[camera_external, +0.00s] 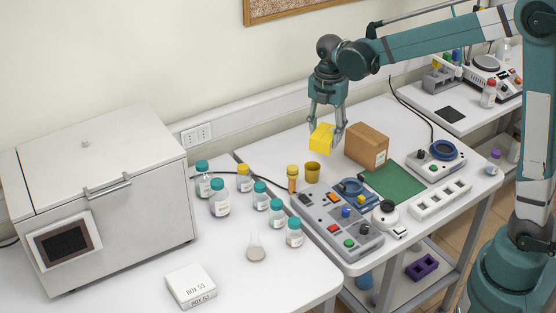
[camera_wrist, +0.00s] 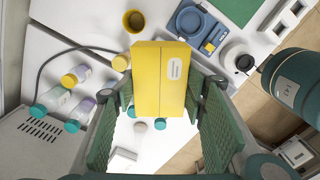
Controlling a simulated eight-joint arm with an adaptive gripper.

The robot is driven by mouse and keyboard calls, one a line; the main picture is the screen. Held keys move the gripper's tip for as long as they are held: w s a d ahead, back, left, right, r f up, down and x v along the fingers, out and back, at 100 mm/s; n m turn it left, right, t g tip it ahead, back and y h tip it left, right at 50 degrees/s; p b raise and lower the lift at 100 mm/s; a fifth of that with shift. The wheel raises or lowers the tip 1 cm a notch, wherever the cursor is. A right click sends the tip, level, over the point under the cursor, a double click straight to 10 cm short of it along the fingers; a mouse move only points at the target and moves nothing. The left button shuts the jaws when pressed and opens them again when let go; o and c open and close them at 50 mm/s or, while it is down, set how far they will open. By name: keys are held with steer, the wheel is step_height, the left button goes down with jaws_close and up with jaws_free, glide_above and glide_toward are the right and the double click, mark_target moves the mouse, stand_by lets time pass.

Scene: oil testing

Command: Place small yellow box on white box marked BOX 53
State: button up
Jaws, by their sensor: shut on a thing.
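The small yellow box (camera_external: 322,137) is held up in the air by my gripper (camera_external: 326,130), above the back of the right-hand table. In the wrist view the yellow box (camera_wrist: 160,80) sits between the two green fingers of my gripper (camera_wrist: 160,110), with a pale label on its face. The white box marked BOX 53 (camera_external: 190,286) lies flat on the left table near its front edge, well apart from the held box. A white shape low in the wrist view (camera_wrist: 123,158) appears to be this box, partly cut off by a finger.
Teal- and yellow-capped bottles (camera_external: 220,198) and a flask (camera_external: 256,248) stand on the left table near the white box. A large grey-white machine (camera_external: 100,190) is at left. A brown box (camera_external: 366,146) and a control panel (camera_external: 335,222) stand on the right-hand table.

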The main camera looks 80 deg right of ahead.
steer(key=w+a+n+p, duration=0.1)
steer(key=w+a+n, duration=0.6)
steer(key=w+a, duration=1.55)
steer(key=w+a+f+n+p, duration=0.1)
steer(key=w+a+n, duration=0.25)
steer(key=a, duration=0.95)
steer(key=w+a+f+n, duration=0.15)
steer(key=w+a, duration=0.35)
steer(key=a, duration=0.8)
steer(key=shift+w+a+f, duration=0.1)
steer(key=shift+a+f, duration=0.05)
steer(key=shift+f, duration=1.1)
steer(key=shift+a+f, duration=0.1)
steer(key=shift+f, duration=1.15)
steer(key=shift+f, duration=3.15)
